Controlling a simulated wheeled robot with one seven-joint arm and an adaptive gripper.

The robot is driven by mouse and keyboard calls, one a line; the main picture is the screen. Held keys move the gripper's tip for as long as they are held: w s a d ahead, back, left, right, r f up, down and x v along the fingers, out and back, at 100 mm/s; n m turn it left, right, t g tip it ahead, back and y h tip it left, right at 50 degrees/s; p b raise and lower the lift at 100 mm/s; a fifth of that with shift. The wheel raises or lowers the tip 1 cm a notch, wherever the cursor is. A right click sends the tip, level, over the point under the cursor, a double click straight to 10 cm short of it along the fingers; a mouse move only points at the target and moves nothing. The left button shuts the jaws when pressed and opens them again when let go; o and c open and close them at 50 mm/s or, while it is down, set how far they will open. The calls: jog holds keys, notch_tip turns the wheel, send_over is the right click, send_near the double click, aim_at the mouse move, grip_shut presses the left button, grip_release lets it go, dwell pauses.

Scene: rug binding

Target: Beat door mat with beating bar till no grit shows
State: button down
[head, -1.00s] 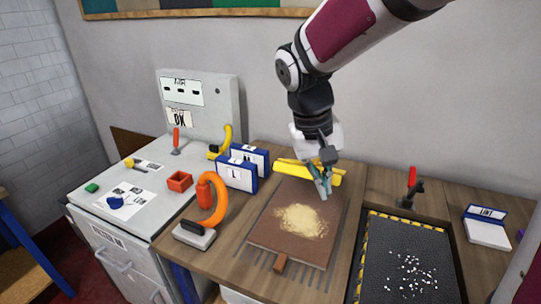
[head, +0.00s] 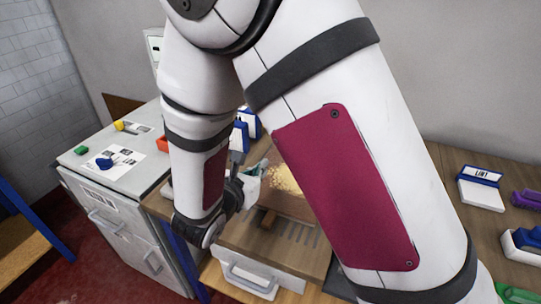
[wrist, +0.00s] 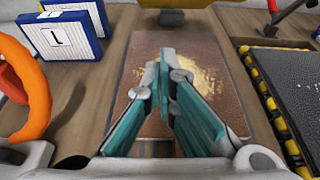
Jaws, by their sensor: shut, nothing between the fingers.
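The door mat (wrist: 135,118) is brown and lies flat on the worktop, with a patch of tan grit (wrist: 205,78) over its middle. Part of the mat and grit (head: 285,182) shows in the head view behind my arm. A short brown wooden block (head: 268,219) sits at the mat's front edge; I cannot tell whether it is the beating bar. My gripper (wrist: 165,68) is shut and empty, its teal fingertips over the mat in the wrist view. In the head view my gripper (head: 262,168) is partly hidden by my arm.
Blue-and-white boxes (wrist: 68,38) and an orange curved tool (wrist: 25,85) stand left of the mat. A dark tray with a yellow-striped edge (wrist: 272,105) is on the right. A white drawer (head: 250,278) is below. A LINT box (head: 482,193) stands far right.

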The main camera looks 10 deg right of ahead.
jog(key=w+d+p, duration=0.1)
jog(key=w+d, duration=0.5)
jog(key=w, duration=0.3)
jog(key=shift+d+r+p, duration=0.25)
jog(key=shift+d+p, duration=0.05)
jog(key=w+d+r+p, duration=0.1)
jog(key=w+r, duration=0.1)
jog(key=r, duration=0.2)
jog(key=w+d+r+g+y+p, duration=0.1)
jog(key=w+d+r, duration=0.1)
jog(key=r, duration=0.1)
jog(key=w+d+r+g+p, duration=0.1)
jog(key=w+r, duration=0.1)
jog(key=r, duration=0.2)
jog(key=shift+w+d+r, duration=0.1)
jog(key=shift+d+r, duration=0.25)
jog(key=shift+f, duration=0.2)
